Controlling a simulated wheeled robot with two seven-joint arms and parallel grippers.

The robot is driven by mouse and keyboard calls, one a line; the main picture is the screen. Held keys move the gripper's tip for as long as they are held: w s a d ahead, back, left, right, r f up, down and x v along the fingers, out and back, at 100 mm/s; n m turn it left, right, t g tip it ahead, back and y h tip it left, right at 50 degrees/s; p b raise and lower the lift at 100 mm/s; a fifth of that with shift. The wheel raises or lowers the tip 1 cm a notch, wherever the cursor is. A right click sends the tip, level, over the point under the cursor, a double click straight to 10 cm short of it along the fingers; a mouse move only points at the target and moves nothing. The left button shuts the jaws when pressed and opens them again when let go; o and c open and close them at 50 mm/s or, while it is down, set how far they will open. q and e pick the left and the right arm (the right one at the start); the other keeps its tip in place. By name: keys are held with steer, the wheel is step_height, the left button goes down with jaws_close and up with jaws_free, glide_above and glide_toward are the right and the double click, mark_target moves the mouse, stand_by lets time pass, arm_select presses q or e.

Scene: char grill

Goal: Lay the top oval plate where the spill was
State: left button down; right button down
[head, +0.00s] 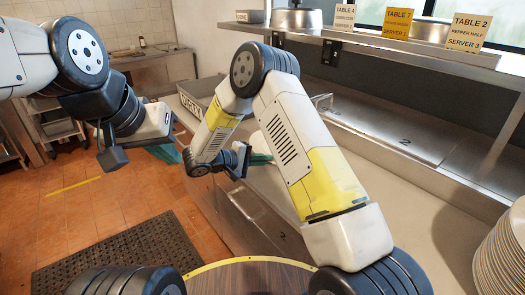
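A tall stack of cream plates (502,256) stands at the right edge, cut off by the frame. Its top plate shows only in part, so I cannot tell if it is oval. My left gripper (165,150) is at left centre, above the floor beside the counter, far from the stack. My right gripper (255,158) is over the near-left part of the pale counter (400,215), partly hidden by my own arm. Green material shows at both gripper tips; I cannot tell whether it is held. No spill is visible; my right arm hides part of the counter.
A steel shelf (400,48) with table cards and round metal pans runs above the counter. A grey bin (200,95) stands at the counter's far end. A dark mat (120,258) lies on the tiled floor. A round wooden top (250,280) is at the bottom.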

steer(key=c, duration=1.9)
jaws_free()
